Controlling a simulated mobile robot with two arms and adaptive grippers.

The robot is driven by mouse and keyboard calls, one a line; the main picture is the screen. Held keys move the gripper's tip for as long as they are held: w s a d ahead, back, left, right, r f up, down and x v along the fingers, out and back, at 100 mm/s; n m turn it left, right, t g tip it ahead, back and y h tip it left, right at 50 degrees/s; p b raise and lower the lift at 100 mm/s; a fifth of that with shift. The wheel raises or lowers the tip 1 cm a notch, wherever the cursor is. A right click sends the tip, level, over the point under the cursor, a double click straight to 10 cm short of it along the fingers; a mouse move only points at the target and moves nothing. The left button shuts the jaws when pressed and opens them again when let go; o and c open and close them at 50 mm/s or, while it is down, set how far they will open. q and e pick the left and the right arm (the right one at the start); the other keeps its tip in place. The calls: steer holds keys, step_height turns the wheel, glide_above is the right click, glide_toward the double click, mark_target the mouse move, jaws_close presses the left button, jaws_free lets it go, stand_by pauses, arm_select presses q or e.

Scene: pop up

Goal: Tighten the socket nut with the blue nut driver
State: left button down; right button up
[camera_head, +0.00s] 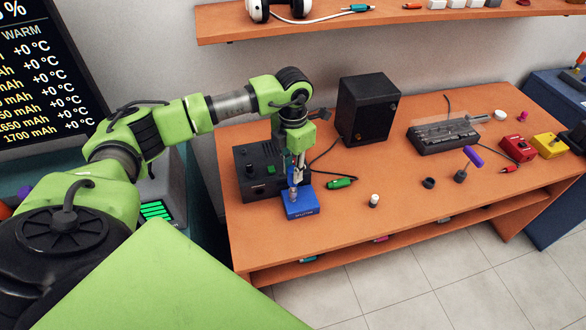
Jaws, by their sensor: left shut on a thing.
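My left gripper (297,160) points down above a small blue box (301,206), a pedal-like unit with pale lettering on its front. The gripper is shut on a slim blue thing, which looks like the blue nut driver (292,178). The driver is roughly upright at the box's top rear edge. Its tip is too small to tell whether it touches the box or sits on a nut. I cannot make out the socket nut. My right gripper is not in view.
A black amplifier (259,180) stands just behind the blue box. A black speaker (367,108) stands further back. A green plug (341,183), a white-topped knob (374,201) and a purple-handled tool (473,157) are to the right. The orange bench's (330,225) front is mostly clear.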

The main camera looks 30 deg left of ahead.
arm_select(q)
steer(key=shift+f+b, duration=0.25)
steer(key=shift+b, duration=0.05)
stand_by(0.4)
steer(key=shift+f+b, duration=0.75)
steer(key=shift+f, duration=0.2)
steer(key=shift+f, duration=0.1)
steer(key=shift+m, duration=0.6)
steer(key=shift+r+p, duration=1.55)
steer(key=shift+r, duration=1.1)
